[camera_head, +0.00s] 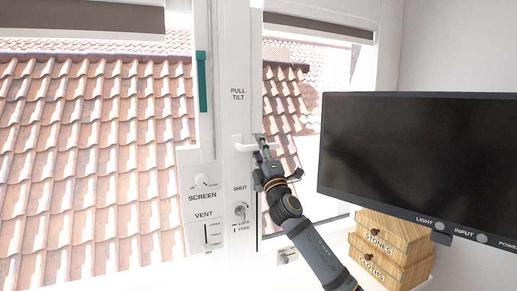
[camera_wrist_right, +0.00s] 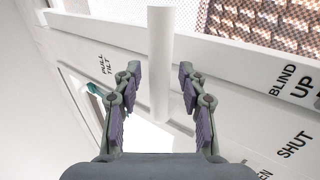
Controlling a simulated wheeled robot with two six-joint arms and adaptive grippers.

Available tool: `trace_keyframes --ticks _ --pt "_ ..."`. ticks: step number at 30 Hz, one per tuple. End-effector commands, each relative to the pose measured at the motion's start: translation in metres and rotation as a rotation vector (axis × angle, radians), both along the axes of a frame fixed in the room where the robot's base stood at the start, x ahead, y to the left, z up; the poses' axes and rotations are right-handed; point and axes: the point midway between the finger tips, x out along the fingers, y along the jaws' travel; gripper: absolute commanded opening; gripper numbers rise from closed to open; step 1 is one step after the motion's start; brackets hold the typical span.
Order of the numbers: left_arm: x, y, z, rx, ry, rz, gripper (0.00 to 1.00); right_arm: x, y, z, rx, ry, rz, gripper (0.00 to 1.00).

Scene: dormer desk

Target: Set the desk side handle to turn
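The white window handle (camera_head: 243,147) sits on the post between two window panes. It lies about level, pointing right, with PULL TILT lettered above it and SHUT below. My right gripper (camera_head: 262,148) is at the handle's right end. In the right wrist view, the handle (camera_wrist_right: 160,45) runs as a white bar between the fingers of my right gripper (camera_wrist_right: 159,78). The fingers are spread, with a narrow gap on each side of the bar. My left gripper is not in view.
A dark monitor (camera_head: 415,155) stands to the right of my right arm. Wooden drawers (camera_head: 388,250) labelled STONES and CLOTHS sit below it. A keyed lock (camera_head: 240,211) is below the handle, and a SCREEN knob (camera_head: 201,181) is at lower left.

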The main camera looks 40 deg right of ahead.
Motion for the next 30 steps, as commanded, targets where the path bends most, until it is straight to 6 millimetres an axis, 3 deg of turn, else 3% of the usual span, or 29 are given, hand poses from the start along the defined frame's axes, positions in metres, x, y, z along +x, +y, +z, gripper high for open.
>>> trace_keyframes --ticks 8,21,30 --pt "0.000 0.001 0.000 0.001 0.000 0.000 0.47 -0.006 0.001 -0.006 -0.003 0.004 -0.001 0.41" --pt "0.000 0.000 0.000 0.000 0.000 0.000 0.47 -0.075 0.019 -0.053 -0.013 0.008 -0.002 0.41" --pt "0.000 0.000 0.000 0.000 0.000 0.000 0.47 -0.093 0.020 -0.064 -0.006 0.007 -0.007 0.41"
